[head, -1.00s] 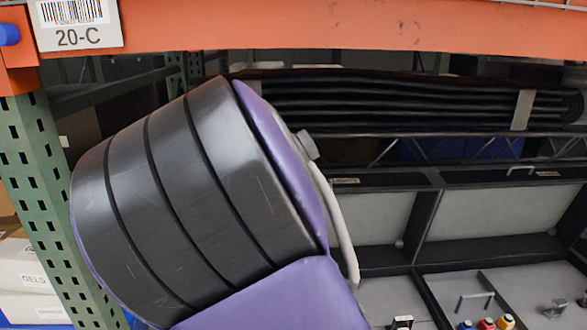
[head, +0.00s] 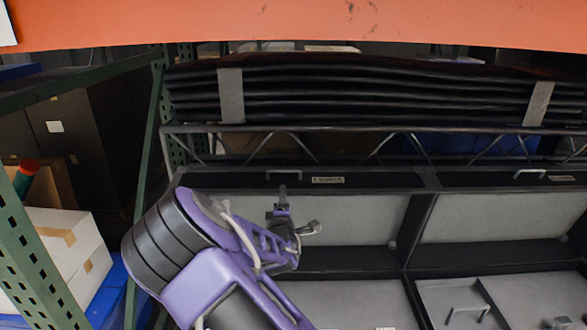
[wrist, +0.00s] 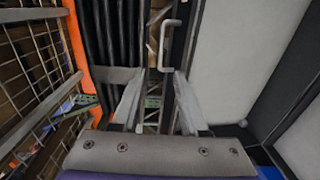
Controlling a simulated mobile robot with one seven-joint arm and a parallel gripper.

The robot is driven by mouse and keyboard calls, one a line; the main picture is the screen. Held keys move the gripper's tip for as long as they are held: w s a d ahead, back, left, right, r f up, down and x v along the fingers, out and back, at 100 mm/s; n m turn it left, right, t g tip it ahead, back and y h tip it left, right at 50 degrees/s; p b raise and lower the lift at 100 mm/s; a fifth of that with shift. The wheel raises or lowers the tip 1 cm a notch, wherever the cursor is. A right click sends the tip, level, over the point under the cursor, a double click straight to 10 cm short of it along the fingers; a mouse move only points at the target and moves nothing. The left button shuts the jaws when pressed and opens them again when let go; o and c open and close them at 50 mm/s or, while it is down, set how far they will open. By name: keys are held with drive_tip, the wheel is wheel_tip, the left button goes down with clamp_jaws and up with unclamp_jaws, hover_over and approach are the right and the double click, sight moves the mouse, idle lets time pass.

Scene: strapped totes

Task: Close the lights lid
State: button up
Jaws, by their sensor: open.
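The lights lid (head: 362,215) stands open at the back of the case, its pale grey inner panel facing me. Its dark top edge carries a small label (head: 328,180) and a grey handle (head: 283,174). My gripper (head: 298,209) is in front of the lid's left part, just below that handle. In the wrist view, my gripper (wrist: 160,75) has its two fingers spread with nothing between them. A bent grey handle (wrist: 168,42) shows just beyond the fingertips, apart from them. My arm hides the lid's lower left corner.
A second open lid (head: 495,215) stands to the right. A truss bar (head: 375,145) and stacked black folds (head: 380,95) lie behind. The orange rack beam (head: 300,22) crosses above. A green upright (head: 45,270) and white boxes (head: 62,245) are at left.

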sight(285, 171)
drive_tip(key=w, duration=1.7)
drive_tip(key=shift+w+f, duration=0.2)
drive_tip(key=shift+f, duration=0.1)
drive_tip(key=shift+c, duration=0.3)
clamp_jaws()
idle(0.6)
